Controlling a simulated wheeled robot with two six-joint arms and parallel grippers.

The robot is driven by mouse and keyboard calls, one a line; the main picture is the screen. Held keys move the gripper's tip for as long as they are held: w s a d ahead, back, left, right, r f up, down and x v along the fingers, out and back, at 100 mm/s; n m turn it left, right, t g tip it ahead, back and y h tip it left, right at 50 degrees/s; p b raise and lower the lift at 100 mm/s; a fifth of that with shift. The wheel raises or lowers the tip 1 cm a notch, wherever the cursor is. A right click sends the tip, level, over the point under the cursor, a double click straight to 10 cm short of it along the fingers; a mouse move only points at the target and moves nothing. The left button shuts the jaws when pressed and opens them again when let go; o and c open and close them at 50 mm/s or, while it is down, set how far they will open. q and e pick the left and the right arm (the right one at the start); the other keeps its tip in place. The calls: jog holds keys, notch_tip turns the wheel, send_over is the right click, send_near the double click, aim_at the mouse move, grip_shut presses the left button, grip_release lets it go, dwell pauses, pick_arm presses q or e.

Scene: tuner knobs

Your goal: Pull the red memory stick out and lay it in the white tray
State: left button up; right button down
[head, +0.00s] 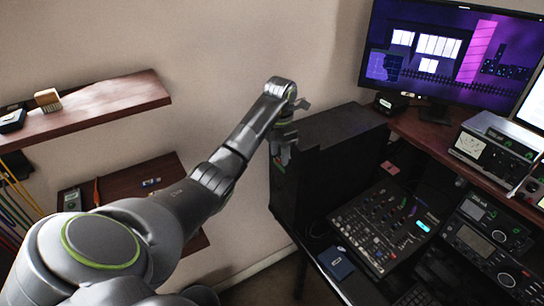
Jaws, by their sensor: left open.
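My left arm reaches across from the lower left. Its left gripper (284,158) points down at the upper front edge of a black computer tower (345,135). The gripper is open, and nothing shows between its fingers. I cannot tell whether it touches the tower. I cannot make out the red memory stick; the gripper covers part of the tower's narrow front face. I see no white tray in this view. My right gripper is not in view.
A mixer (375,225) and radio units stand on the desk right of the tower. A small reddish item (390,168) lies behind the mixer, a blue box (335,262) in front. A monitor (450,55) stands at the back. Wooden shelves (90,105) are on the left wall.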

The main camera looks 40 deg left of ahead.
pick_arm(q)
jog(key=shift+w+a+f, duration=0.2)
jog(key=shift+f, duration=0.25)
jog(key=shift+c, duration=0.3)
jog(key=shift+s+d+r, duration=0.1)
jog(key=shift+d, duration=0.05)
jog(key=c, duration=0.5)
grip_shut()
jog(key=shift+s, duration=0.25)
jog(key=shift+s+a+p, duration=0.55)
jog(key=shift+s+p, duration=0.1)
jog(key=shift+s, duration=0.1)
